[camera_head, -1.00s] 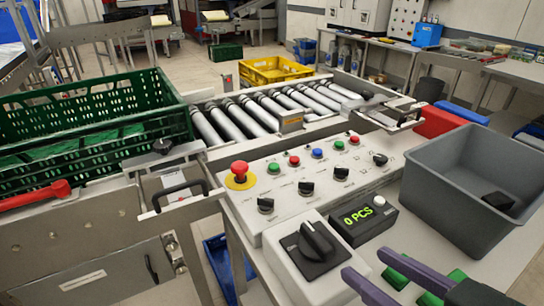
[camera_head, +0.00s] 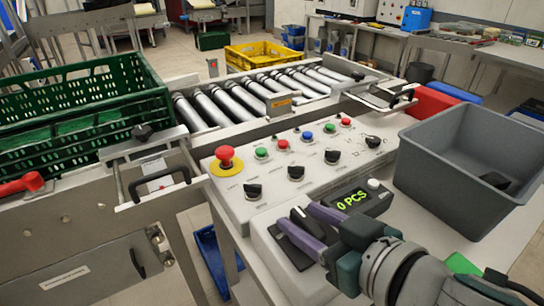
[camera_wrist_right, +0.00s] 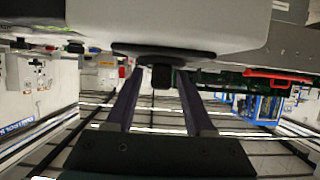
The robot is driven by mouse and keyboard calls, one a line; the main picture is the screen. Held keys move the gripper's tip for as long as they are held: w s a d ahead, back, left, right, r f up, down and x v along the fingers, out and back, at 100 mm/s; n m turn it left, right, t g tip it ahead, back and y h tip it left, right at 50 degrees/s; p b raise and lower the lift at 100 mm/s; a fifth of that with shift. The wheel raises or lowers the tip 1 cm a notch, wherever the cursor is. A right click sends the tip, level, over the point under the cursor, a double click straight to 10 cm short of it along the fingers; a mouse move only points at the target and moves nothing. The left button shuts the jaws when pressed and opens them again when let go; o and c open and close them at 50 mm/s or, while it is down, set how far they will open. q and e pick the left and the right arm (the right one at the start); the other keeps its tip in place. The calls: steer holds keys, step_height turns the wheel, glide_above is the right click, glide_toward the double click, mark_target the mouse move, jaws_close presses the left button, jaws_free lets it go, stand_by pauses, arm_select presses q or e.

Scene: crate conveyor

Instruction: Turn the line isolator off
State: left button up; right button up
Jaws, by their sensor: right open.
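The line isolator is a large black rotary knob (camera_head: 298,214) on a black plate (camera_head: 289,247). It is mounted on a light grey box (camera_head: 262,240) at the front of the control panel. My right gripper (camera_head: 302,218) is open, its purple fingers on either side of the knob, which partly hide it. In the right wrist view the knob (camera_wrist_right: 161,77) shows between the two fingertips, under the pale box (camera_wrist_right: 170,25). Whether the fingers touch it, I cannot tell. My left gripper is not in view.
The control panel (camera_head: 228,195) carries a red emergency button (camera_head: 225,156), coloured buttons and small black knobs. A counter (camera_head: 352,203) reads 0 PCS. A grey bin (camera_head: 418,190) stands at right. A green crate (camera_head: 150,85) is left of the rollers; a yellow crate (camera_head: 262,55) stands beyond.

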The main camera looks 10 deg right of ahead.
jaws_close()
stand_by(0.4)
